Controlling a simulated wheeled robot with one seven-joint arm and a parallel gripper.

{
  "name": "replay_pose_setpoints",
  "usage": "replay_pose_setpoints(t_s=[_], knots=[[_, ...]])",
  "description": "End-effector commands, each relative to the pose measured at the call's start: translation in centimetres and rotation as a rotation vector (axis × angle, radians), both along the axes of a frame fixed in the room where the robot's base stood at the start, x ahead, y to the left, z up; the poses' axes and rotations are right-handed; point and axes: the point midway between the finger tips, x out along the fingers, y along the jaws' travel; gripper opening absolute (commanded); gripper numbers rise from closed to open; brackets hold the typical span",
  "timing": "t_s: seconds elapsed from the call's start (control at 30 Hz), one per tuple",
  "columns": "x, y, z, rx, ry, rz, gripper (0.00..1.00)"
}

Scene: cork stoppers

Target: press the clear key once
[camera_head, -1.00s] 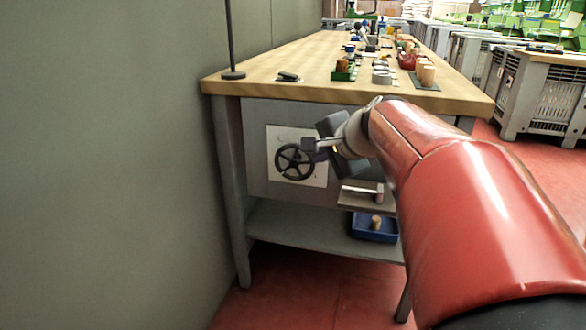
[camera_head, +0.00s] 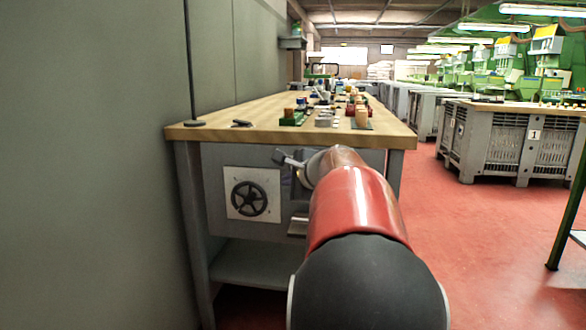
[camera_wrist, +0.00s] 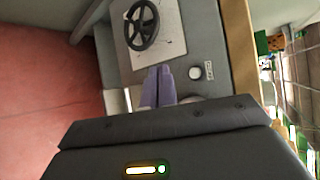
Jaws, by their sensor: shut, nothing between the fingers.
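I cannot pick out a clear key in either view. My gripper (camera_head: 283,158) is in front of the workbench's front panel, above and right of the black handwheel (camera_head: 249,198) in the head view. In the wrist view its purple fingers (camera_wrist: 158,86) are together and empty, beside the handwheel (camera_wrist: 142,25). I cannot tell whether the fingers touch anything.
The wooden workbench top (camera_head: 240,128) carries several small items, among them cork-coloured cylinders (camera_head: 362,117) and a green holder (camera_head: 290,118). A lower shelf (camera_head: 250,265) is under it. A grey wall (camera_head: 80,160) stands at the left. Red floor (camera_head: 480,220) is open at the right.

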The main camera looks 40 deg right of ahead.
Motion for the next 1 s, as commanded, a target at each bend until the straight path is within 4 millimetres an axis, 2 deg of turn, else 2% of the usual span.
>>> replay_pose_setpoints(t_s=[0.3,0.5,1.0], knots=[[3.0,-3.5,0.1,0.001,0.003,0.0,0.0],[4.3,-5.1,0.1,0.001,0.001,-0.001,0.0],[4.9,-5.7,-0.1,0.0,0.001,0.0,0.0]])
